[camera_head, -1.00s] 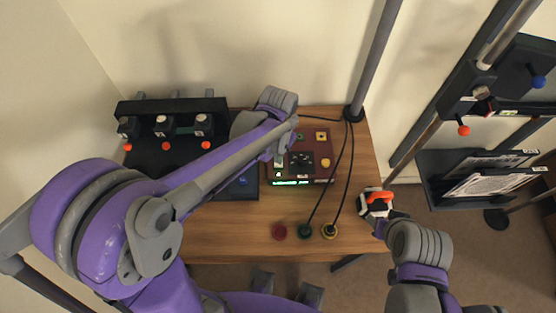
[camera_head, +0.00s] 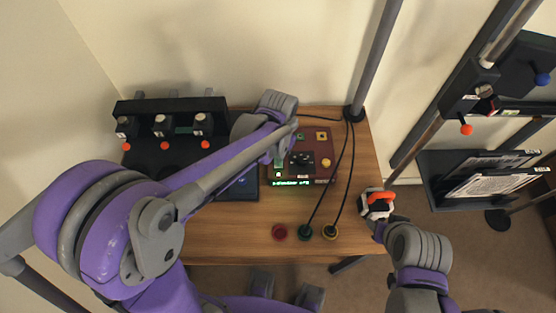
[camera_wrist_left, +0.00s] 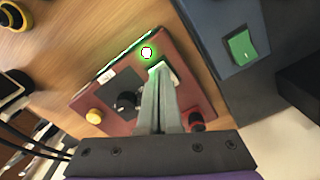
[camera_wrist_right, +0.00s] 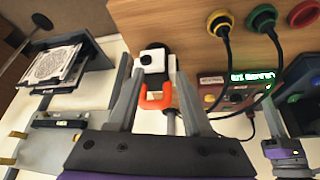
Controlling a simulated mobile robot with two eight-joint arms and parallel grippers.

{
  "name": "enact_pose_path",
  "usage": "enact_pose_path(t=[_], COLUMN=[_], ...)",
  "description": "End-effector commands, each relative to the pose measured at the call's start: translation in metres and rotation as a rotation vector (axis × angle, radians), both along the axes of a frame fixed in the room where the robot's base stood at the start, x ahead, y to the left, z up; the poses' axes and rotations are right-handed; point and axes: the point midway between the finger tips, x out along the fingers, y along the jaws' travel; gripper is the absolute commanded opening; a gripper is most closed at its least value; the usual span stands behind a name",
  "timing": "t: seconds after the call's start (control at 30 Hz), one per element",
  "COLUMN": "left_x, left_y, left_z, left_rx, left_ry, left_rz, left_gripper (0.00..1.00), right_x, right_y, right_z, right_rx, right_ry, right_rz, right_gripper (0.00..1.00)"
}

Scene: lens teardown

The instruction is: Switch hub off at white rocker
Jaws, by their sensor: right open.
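The hub is a dark red box (camera_head: 322,172) on the wooden table, with a black knob, a yellow button and a lit green display (camera_head: 297,183). In the left wrist view the hub (camera_wrist_left: 122,88) shows a lit green lamp (camera_wrist_left: 147,52) and a small white rocker (camera_wrist_left: 157,67). My left gripper (camera_wrist_left: 161,76) is shut, its tips over the rocker and partly hiding it; contact cannot be told. My right gripper (camera_wrist_right: 155,92) is open at the table's right edge, with a white-and-orange piece (camera_wrist_right: 153,65) between or beyond its fingers.
A dark blue box with a green rocker (camera_wrist_left: 242,47) stands beside the hub. A black rack (camera_head: 172,106) stands at the left. Bare wood lies at the front.

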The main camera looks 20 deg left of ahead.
Motion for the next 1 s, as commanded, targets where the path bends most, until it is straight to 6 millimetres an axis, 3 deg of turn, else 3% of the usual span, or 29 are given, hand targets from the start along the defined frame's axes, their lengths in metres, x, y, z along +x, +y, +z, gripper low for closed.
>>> enact_pose_path(t=[0.27, 1.0], left_x=[0.0, 0.001], left_y=[0.0, 0.0], left_z=[0.003, 0.062], left_rx=[0.0, 0.0], left_ry=[-0.001, -0.002], left_rz=[0.0, 0.0], left_gripper=[0.0, 0.0], right_x=[0.001, 0.016], right_y=[0.0, 0.0], right_z=[0.002, 0.044], right_rx=[0.0, 0.0], right_ry=[-0.001, -0.031], right_rz=[0.0, 0.0], right_gripper=[0.5, 0.5])
